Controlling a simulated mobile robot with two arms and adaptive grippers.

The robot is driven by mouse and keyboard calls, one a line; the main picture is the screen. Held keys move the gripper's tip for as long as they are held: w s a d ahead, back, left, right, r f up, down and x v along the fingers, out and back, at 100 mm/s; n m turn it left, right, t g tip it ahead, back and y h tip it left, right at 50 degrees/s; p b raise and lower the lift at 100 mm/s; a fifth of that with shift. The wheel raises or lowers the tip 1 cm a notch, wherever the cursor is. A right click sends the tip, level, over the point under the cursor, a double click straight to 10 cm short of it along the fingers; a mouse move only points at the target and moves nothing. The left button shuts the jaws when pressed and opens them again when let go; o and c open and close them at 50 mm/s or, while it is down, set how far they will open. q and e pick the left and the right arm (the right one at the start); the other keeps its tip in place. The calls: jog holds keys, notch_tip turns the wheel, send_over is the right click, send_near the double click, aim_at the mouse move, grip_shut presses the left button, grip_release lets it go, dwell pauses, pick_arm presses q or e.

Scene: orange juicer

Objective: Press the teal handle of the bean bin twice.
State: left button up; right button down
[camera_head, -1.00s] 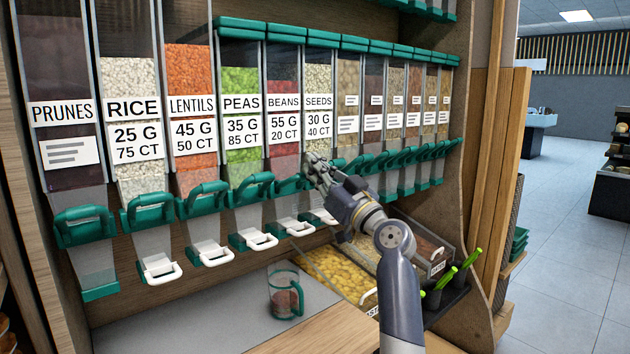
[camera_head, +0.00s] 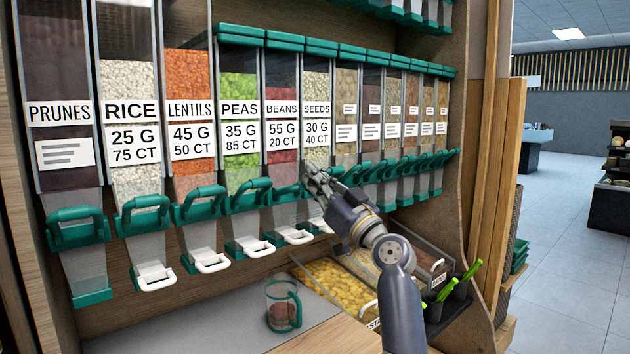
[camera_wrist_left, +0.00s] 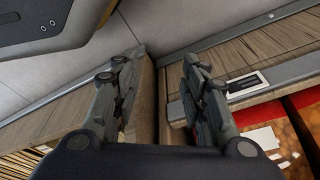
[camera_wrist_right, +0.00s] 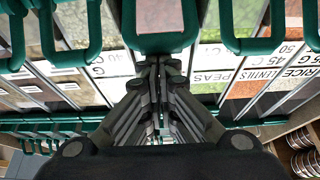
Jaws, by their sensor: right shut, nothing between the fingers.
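The bean bin (camera_head: 282,95), labelled BEANS, stands in the row between PEAS and SEEDS and holds red beans. Its teal handle (camera_head: 286,194) sticks out below the label, above a white spout flap (camera_head: 294,236). My right gripper (camera_head: 314,172) is shut and empty, just right of this handle in the head view. In the right wrist view the closed fingertips (camera_wrist_right: 160,62) are at the lower edge of a teal handle (camera_wrist_right: 160,42); whether they touch cannot be told. My left gripper (camera_wrist_left: 160,62) is open and empty, away from the bins.
A clear cup (camera_head: 283,306) with a green handle stands on the grey shelf under the bins, with reddish contents at its bottom. Trays of yellow food (camera_head: 335,283) and green-handled scoops (camera_head: 445,290) are at right. Neighbouring teal handles (camera_head: 247,196) are close on both sides.

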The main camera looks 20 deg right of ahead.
pick_arm(q)
jog(key=w+r+t+b, duration=0.1)
jog(key=w+r+b, duration=0.2)
jog(key=r, duration=1)
jog(key=shift+w+d+b, duration=0.15)
jog(key=shift+w+b, duration=0.05)
jog(key=shift+b, duration=0.2)
pick_arm(e)
jog(key=shift+s+f, duration=0.2)
jog(key=shift+f, duration=0.85)
jog(key=shift+s+f, duration=0.15)
jog(key=shift+f, duration=0.9)
jog(key=shift+r, duration=0.2)
notch_tip(320, 180, up, 4)
jog(key=p, duration=0.4)
pick_arm(q)
notch_tip(320, 180, down, 8)
jog(key=s+d+b, duration=0.1)
jog(key=s, duration=0.1)
jog(key=shift+s+d+g+b, duration=0.15)
jog(key=shift+g+b, duration=0.15)
jog(key=shift+b, duration=0.05)
pick_arm(e)
jog(key=v, duration=1.1)
jog(key=shift+w+f, duration=0.1)
jog(key=shift+w, duration=0.05)
